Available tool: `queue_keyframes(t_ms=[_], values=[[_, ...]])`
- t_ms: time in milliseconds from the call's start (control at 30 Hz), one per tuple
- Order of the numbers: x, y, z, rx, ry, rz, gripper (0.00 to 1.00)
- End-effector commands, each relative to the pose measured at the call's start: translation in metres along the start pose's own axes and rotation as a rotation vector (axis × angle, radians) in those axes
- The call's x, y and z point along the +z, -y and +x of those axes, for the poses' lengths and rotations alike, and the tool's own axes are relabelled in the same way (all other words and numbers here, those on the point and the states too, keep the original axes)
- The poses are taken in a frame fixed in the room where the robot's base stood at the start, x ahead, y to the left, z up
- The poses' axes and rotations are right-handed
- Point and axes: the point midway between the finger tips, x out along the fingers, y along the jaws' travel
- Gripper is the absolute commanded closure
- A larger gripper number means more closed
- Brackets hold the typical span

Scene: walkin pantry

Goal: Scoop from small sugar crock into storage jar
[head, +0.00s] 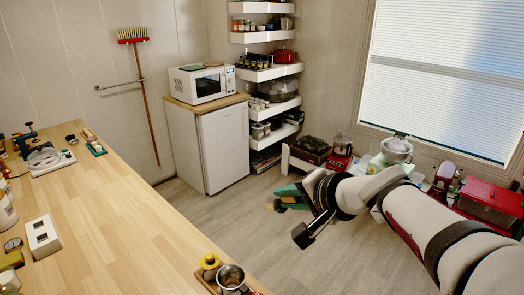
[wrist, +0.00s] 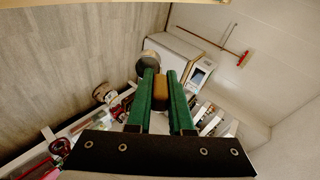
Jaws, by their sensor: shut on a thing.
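My gripper (wrist: 161,80) has green fingers closed on a tan, wood-coloured handle, which appears to be the scoop's (wrist: 160,90). A round, dark grey bowl shape shows just beyond the fingertips. In the head view my gripper (head: 284,199) is held out over open floor, right of the wooden counter, with a little tan showing at its tips. I cannot tell whether the scoop holds anything. A metal cup-like vessel (head: 231,276) stands at the counter's near edge. White containers (head: 5,212) are cut off at the left edge. I cannot tell which is the sugar crock or the storage jar.
The long wooden counter (head: 110,220) has a clear middle. A white box (head: 42,237) sits at left. A fridge (head: 220,145) with a microwave (head: 208,83), and stocked shelves (head: 270,73), stand behind.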

Motion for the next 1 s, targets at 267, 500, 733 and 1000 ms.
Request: queue_keyframes(t_ms=[267, 500, 733, 1000], values=[[0.024, -0.017, 0.062, -0.004, 0.183, -0.124, 1.0], [0.071, -0.052, 0.135, -0.025, 0.416, -0.302, 1.0], [0.115, -0.085, 0.181, -0.043, 0.585, -0.454, 1.0], [0.127, -0.077, 0.19, 0.147, 0.605, -0.547, 1.0]])
